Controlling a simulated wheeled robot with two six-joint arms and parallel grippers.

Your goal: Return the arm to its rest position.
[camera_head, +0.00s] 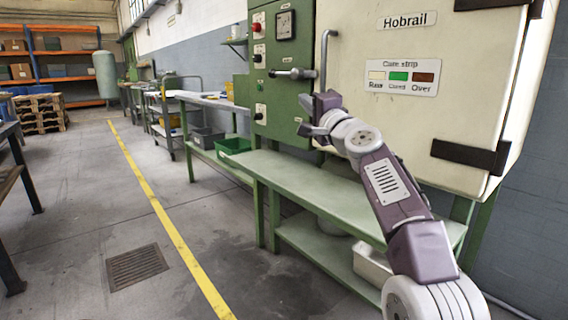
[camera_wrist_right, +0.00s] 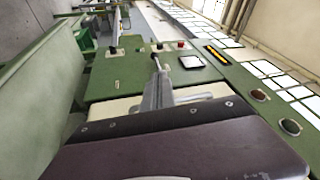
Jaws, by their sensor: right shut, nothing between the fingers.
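My right arm (camera_head: 392,185) comes in from the lower right of the head view, stretched toward the green machine. Its right gripper (camera_head: 308,129) is shut and empty, in front of the green control panel (camera_head: 284,118) and below the metal lever (camera_head: 293,73). No thing shows held in it. In the right wrist view, the dark purple gripper body fills the bottom, and a grey metal piece sticks up in front of the green panel (camera_wrist_right: 122,72). My left gripper is not in view.
The cream oven door (camera_head: 430,75) labelled Hobrail stands right behind the arm. A green bench (camera_head: 300,185) runs below it, with a green bin (camera_head: 233,146) at its far end. A white box (camera_head: 372,264) is on the lower shelf.

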